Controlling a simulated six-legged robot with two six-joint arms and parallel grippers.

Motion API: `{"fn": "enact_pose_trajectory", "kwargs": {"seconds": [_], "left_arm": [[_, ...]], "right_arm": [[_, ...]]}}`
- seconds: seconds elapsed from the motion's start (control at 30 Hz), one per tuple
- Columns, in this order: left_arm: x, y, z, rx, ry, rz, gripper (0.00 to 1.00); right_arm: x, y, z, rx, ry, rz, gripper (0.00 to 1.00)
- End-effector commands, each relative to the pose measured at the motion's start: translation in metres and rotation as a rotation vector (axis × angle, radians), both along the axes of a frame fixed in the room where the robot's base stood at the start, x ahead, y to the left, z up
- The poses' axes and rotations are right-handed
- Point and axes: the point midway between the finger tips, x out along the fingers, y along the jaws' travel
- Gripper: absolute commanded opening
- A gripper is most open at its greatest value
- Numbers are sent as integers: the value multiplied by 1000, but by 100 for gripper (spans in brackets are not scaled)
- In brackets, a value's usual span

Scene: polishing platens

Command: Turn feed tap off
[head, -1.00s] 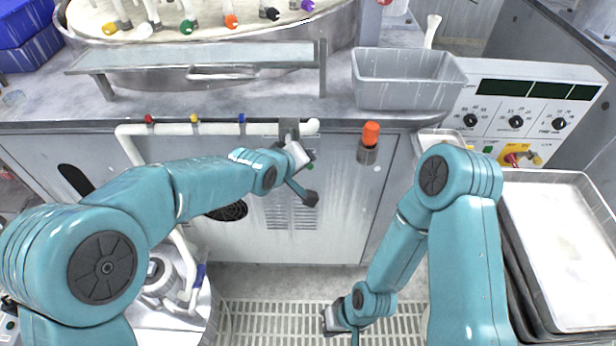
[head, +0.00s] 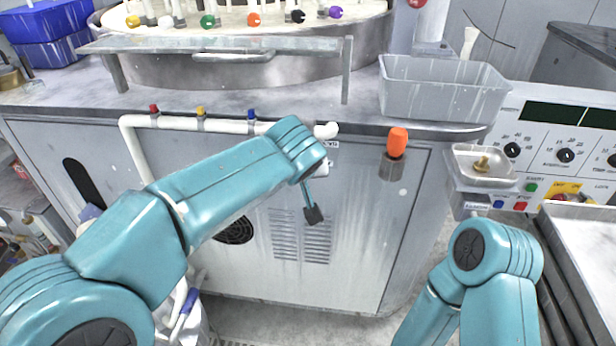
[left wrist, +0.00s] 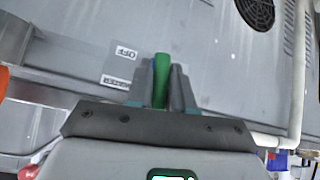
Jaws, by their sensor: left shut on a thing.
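My left gripper (left wrist: 162,82) is shut on a green tap handle (left wrist: 163,62) in the left wrist view. The handle stands between the two grey fingers and its tip sticks out past them. A white label reading OFF (left wrist: 126,52) is on the cabinet front beside the handle. In the head view my left wrist hides the gripper and the tap, just below the right end of the white pipe (head: 228,126). My right arm is low at the right and its gripper is out of frame.
The pipe carries red, yellow and blue taps (head: 252,114). An orange-topped holder (head: 396,145) is on the cabinet to the right. A grey bin (head: 440,97) stands on the bench beside the control panel (head: 560,150). A small tray (head: 484,178) sticks out below it.

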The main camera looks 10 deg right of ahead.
Motion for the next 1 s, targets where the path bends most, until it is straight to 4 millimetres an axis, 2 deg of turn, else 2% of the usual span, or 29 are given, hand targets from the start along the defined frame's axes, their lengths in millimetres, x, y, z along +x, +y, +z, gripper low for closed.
{"fn": "enact_pose_trajectory", "kwargs": {"seconds": [0.3, 0.77, 0.8, 0.83, 1.0], "left_arm": [[2, 4, 3, 82, -33, 0, 0], [2, 2, 4, 90, -37, 2, 0], [2, 2, 4, 90, -37, 2, 32], [2, 2, 4, 90, -36, 1, 41], [2, 2, 2, 91, -33, 0, 42]], "right_arm": [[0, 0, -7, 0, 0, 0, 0], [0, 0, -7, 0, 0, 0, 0], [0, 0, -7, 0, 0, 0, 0], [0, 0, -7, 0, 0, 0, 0], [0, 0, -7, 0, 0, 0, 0]]}}
